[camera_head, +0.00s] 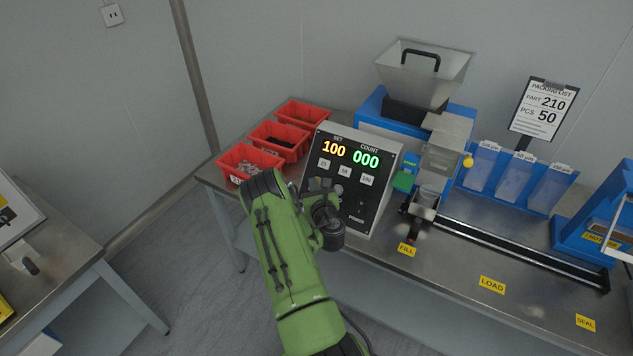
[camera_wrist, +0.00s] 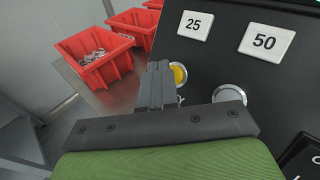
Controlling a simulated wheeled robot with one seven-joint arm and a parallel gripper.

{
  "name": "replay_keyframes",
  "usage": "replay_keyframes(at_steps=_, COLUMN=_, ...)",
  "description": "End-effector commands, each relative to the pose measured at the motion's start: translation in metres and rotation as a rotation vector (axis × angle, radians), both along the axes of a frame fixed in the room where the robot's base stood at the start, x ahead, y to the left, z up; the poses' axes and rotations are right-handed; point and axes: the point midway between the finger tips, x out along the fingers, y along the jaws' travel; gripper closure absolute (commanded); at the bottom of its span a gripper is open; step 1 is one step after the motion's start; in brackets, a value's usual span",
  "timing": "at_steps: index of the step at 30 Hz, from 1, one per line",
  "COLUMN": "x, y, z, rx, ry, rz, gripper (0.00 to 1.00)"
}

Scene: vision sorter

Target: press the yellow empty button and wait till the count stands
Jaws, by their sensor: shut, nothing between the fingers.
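The control panel (camera_head: 379,163) stands on the bench, showing SET 100 in yellow and COUNT 000 in green. Its 25, 50 and 100 buttons are in a row under the display. In the wrist view the yellow button (camera_wrist: 178,73) sits below the 25 button (camera_wrist: 195,25), partly hidden behind my gripper (camera_wrist: 158,72). My gripper's fingers are shut with nothing between them, and their tips are at or very near the yellow button; I cannot tell whether they touch it. In the head view my arm hides the yellow button.
A round silver button (camera_wrist: 229,94) is right of the yellow one. Red bins (camera_head: 249,163) with small parts stand left of the panel. The blue machine with its hopper (camera_head: 424,75) and a green button (camera_head: 404,181) are on the right. A packing list (camera_head: 541,108) reads part 210, pcs 50.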

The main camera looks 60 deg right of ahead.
Motion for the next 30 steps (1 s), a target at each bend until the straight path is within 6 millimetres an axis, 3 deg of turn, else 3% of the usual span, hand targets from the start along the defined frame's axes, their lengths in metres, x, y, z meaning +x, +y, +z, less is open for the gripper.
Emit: replay_keyframes(at_steps=30, x=0.0009, y=-0.0080, z=-0.0051, rx=0.001, ry=0.001, rz=0.000, gripper=1.00)
